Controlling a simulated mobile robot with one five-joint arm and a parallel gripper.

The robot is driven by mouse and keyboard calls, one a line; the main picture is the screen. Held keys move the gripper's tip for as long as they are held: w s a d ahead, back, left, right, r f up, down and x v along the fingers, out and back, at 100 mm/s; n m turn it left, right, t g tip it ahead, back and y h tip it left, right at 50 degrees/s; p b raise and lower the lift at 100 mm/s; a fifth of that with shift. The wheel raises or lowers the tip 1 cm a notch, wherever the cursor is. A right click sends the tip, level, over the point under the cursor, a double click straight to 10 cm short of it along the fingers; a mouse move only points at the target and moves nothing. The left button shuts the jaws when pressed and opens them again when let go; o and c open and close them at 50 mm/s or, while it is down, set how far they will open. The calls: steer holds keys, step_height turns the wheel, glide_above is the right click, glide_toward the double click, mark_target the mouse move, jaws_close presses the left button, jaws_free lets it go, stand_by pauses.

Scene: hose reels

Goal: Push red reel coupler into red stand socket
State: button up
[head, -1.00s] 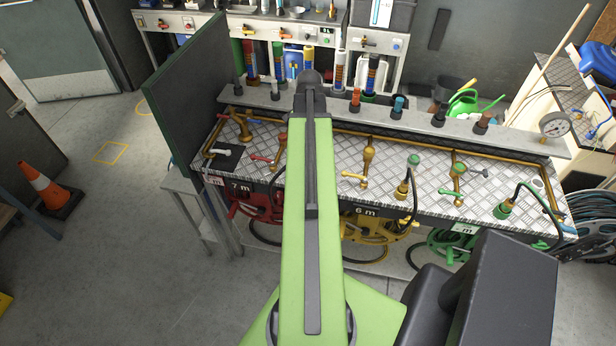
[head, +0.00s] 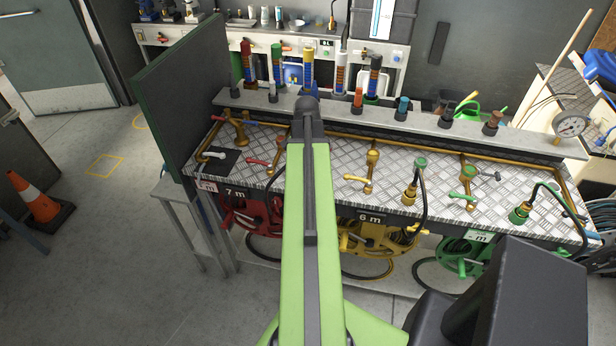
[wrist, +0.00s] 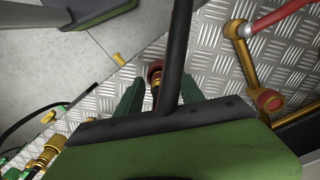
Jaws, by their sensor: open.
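My gripper (wrist: 156,97) shows in the wrist view as two green fingers spread apart. A red-ringed brass coupler (wrist: 155,72) stands between and just beyond them. Whether they touch it I cannot tell, and a dark bar crosses the view beside it. To the right is a brass stand pipe (wrist: 243,58) with a red lever (wrist: 275,17) and a red-topped brass end (wrist: 268,99); which part is the socket is unclear. In the head view my arm hides the gripper and coupler. The red lever (head: 257,162) and red reel (head: 246,212) show left of my arm.
A checker-plate bench (head: 335,150) carries yellow and green stands to the right of my arm. A brass coupler with a black hose (head: 412,182) stands there. A grey shelf (head: 340,118) runs along the back.

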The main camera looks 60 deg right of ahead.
steer(key=shift+r, duration=0.1)
steer(key=shift+c, duration=0.5)
jaws_close()
steer(key=shift+r, duration=0.1)
steer(key=shift+r+p, duration=0.3)
steer(key=shift+p, duration=0.1)
step_height(320, 180, up, 4)
steer(key=p, duration=0.3)
steer(key=shift+f+p, duration=0.1)
steer(key=shift+p, duration=0.3)
steer(key=s+d+r+p, duration=0.6)
steer(key=s+r+p, duration=0.1)
steer(key=s, duration=0.3)
step_height(320, 180, down, 5)
steer(key=b, duration=0.5)
steer(key=shift+a+f, duration=0.1)
steer(key=shift+a, duration=0.05)
